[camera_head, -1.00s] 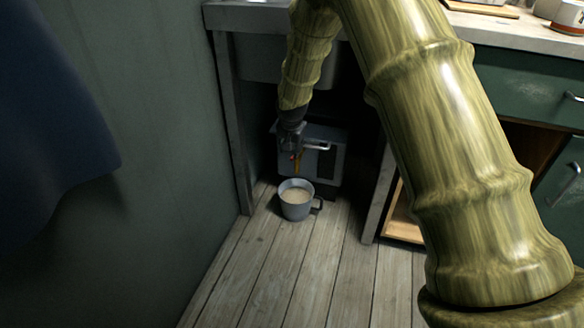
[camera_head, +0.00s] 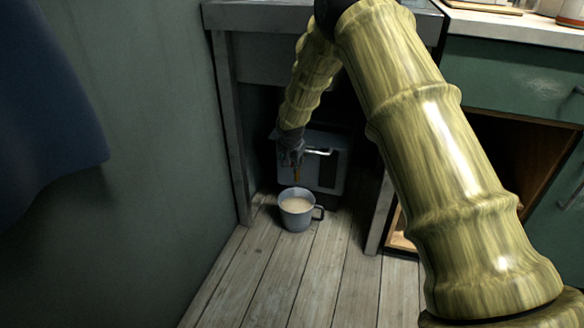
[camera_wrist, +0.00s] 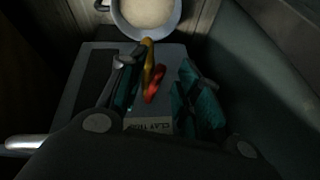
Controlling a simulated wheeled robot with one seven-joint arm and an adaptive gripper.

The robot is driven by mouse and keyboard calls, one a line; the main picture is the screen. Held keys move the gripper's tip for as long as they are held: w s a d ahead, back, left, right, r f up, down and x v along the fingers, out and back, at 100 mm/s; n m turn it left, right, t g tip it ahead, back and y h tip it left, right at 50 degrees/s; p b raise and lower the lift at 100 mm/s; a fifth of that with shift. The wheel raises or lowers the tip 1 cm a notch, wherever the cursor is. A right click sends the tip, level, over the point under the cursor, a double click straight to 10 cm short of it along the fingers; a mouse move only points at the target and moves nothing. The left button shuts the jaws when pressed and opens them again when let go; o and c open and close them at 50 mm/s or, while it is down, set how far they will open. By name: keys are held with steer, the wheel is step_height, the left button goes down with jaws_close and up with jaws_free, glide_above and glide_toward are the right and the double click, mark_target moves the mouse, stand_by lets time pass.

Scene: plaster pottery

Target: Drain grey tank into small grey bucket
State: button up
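The grey tank (camera_head: 328,170) is a box with a metal bar handle, standing on the floor under the counter. The small grey bucket (camera_head: 296,217) stands upright on the floorboards in front of it and holds cream-coloured liquid (camera_head: 296,204). The bucket's rim also shows in the wrist view (camera_wrist: 118,22). A brass tap (camera_wrist: 148,58) with a red lever (camera_wrist: 154,86) is on the tank. My gripper (camera_wrist: 168,72) is at the tap, its teal fingers apart on both sides of the lever. I cannot tell whether a finger touches the lever or whether liquid is running.
A metal counter leg (camera_head: 229,130) and the green wall stand close on the left. Another upright (camera_head: 379,215) and an open cupboard are on the right. The floorboards (camera_head: 290,280) in front of the bucket are clear. A dark blue cloth (camera_head: 50,100) hangs at the left.

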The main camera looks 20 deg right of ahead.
steer(key=shift+w+f, duration=0.15)
steer(key=shift+f, duration=0.2)
jaws_close()
